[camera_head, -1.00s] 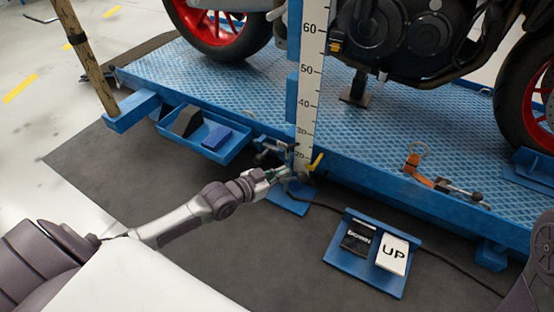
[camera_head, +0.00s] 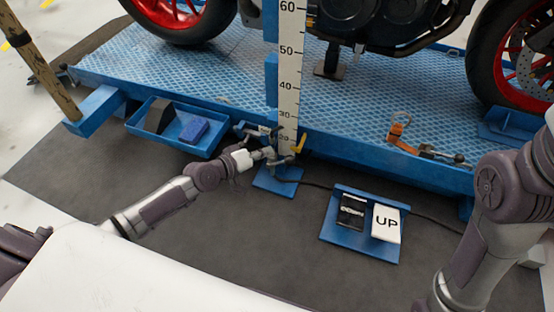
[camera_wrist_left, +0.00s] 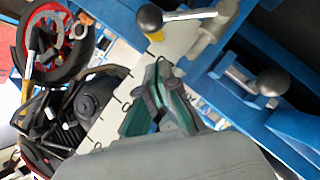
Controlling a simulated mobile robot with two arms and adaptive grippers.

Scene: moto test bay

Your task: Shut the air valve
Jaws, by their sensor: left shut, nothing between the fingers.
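The air valve's yellow lever (camera_head: 301,143) stands at the foot of the white ruler on the front edge of the blue lift. It slants up and to the right. In the left wrist view a small yellow piece (camera_wrist_left: 156,36) shows beside a black ball knob; I cannot tell if it is the same lever. My left gripper (camera_head: 272,155) is just left of the lever, close to the metal fittings at the ruler's foot. Its teal fingers (camera_wrist_left: 164,84) are shut and empty. Contact with the fittings cannot be told. My right gripper is out of view.
A white ruler (camera_head: 289,80) rises above the fittings. A blue tray (camera_head: 144,128) hangs left of my gripper. A foot pedal with an UP plate (camera_head: 386,222) sits on the dark mat. An orange strap (camera_head: 397,133) lies on the lift, below a motorcycle (camera_head: 380,22).

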